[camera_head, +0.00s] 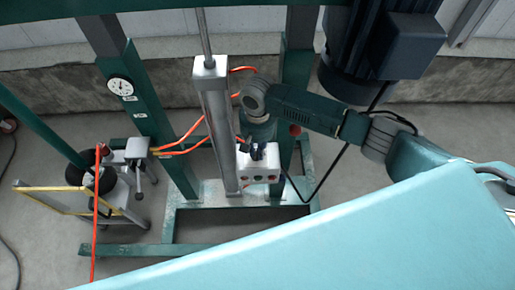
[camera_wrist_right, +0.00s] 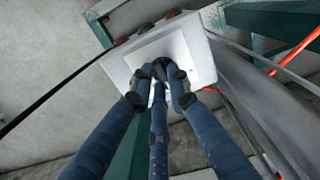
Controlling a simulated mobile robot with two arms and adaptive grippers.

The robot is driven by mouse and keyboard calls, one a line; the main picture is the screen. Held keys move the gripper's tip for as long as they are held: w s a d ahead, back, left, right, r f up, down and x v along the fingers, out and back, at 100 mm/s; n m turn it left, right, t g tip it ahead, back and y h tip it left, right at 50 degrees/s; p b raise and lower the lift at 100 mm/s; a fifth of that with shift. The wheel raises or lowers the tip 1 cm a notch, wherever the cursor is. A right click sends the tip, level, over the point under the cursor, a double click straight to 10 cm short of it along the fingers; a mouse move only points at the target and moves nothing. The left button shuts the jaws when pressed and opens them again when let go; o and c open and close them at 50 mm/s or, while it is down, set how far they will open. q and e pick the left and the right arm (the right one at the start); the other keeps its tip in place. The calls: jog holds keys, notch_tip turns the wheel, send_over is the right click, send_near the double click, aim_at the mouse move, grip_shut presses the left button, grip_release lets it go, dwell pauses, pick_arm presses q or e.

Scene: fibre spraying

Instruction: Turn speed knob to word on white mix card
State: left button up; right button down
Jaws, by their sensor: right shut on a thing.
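My right gripper (camera_head: 258,152) reaches in from the right and is at the white control box (camera_head: 262,172) on the machine's column. In the right wrist view the dark fingertips of the gripper (camera_wrist_right: 162,72) are closed together against the face of the white box (camera_wrist_right: 125,68). They are shut on the speed knob, which the fingers hide almost fully. The knob's setting cannot be read. Small white cards (camera_head: 140,115) sit below a round white dial (camera_head: 120,86) on the green post; their words are too small to read. My left gripper is not in view.
A grey metal column (camera_head: 218,125) stands beside the box, with orange hoses (camera_head: 197,127) running past. A large dark motor (camera_head: 385,45) hangs at the upper right. A wheeled cart (camera_head: 105,185) stands at the left. Bare floor (camera_head: 335,185) lies right of the frame.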

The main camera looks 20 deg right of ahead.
jog(key=shift+r+n+p, duration=0.2)
jog(key=shift+n+p, duration=0.8)
jog(key=shift+p, duration=0.05)
jog(key=shift+n+p, duration=0.6)
jog(key=shift+n, duration=0.3)
jog(key=shift+w+f+n+p, duration=0.1)
jog(key=shift+n+p, duration=0.55)
jog(key=shift+n, duration=0.55)
jog(key=shift+w+n+p, duration=0.1)
jog(key=shift+n+p, duration=0.4)
jog(key=shift+n, duration=1)
jog(key=c, duration=1.7)
grip_release()
jog(key=shift+o, duration=0.2)
jog(key=shift+f, duration=0.1)
